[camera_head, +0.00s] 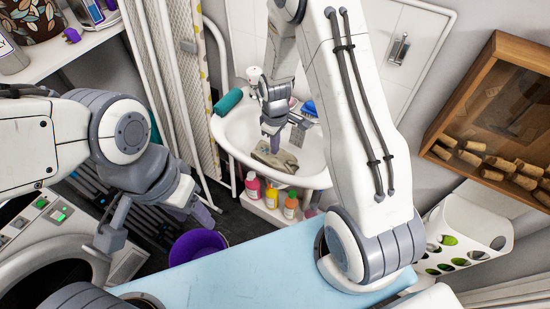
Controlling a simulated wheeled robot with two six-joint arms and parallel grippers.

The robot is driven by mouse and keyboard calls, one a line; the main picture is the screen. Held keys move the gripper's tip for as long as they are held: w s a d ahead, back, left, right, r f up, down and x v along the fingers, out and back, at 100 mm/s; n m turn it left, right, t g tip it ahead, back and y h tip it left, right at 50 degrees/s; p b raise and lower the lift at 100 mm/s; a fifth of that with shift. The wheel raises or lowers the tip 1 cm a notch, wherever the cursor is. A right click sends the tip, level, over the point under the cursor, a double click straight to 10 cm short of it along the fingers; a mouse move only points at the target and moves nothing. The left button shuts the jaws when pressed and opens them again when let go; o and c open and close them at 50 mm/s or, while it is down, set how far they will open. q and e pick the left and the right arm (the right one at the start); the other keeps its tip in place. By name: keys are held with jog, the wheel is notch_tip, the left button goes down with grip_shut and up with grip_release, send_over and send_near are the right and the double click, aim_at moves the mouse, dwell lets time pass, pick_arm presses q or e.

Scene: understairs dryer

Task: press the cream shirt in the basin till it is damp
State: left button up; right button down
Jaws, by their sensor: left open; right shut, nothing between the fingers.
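The cream shirt (283,163) lies as a small crumpled bundle in the white basin (232,136). My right gripper (275,146) points down into the basin with its fingers shut and nothing between them. Its tips are at the shirt's upper edge in the picture; I cannot tell whether they touch it. Whether the shirt is damp cannot be told. My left gripper (157,225) is open and empty, low at the left near the purple bucket, well away from the basin.
A teal roll (228,101) lies on the basin's left rim. Several coloured bottles (270,197) stand below the basin. A purple bucket (190,246) is on the floor beside a light blue board (250,270). A wooden case (470,100) hangs at the right.

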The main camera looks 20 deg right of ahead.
jog(key=shift+f+b, duration=0.55)
jog(key=shift+f, duration=0.3)
dwell(0.5)
jog(key=shift+s+f, duration=0.1)
jog(key=shift+s, duration=0.05)
dwell(1.5)
notch_tip(320, 180, up, 10)
jog(key=p, duration=0.8)
jog(key=shift+p, duration=0.35)
dwell(0.3)
jog(key=s+a+r, duration=0.9)
jog(key=a+r, duration=0.3)
jog(key=r, duration=0.2)
jog(key=s+a+r, duration=0.1)
jog(key=s+r, duration=0.2)
jog(key=s, duration=0.4)
jog(key=s+a+r+y, duration=0.1)
jog(key=s+r, duration=0.2)
jog(key=s, duration=0.4)
jog(key=shift+s+r, duration=0.25)
jog(key=shift+r, duration=0.1)
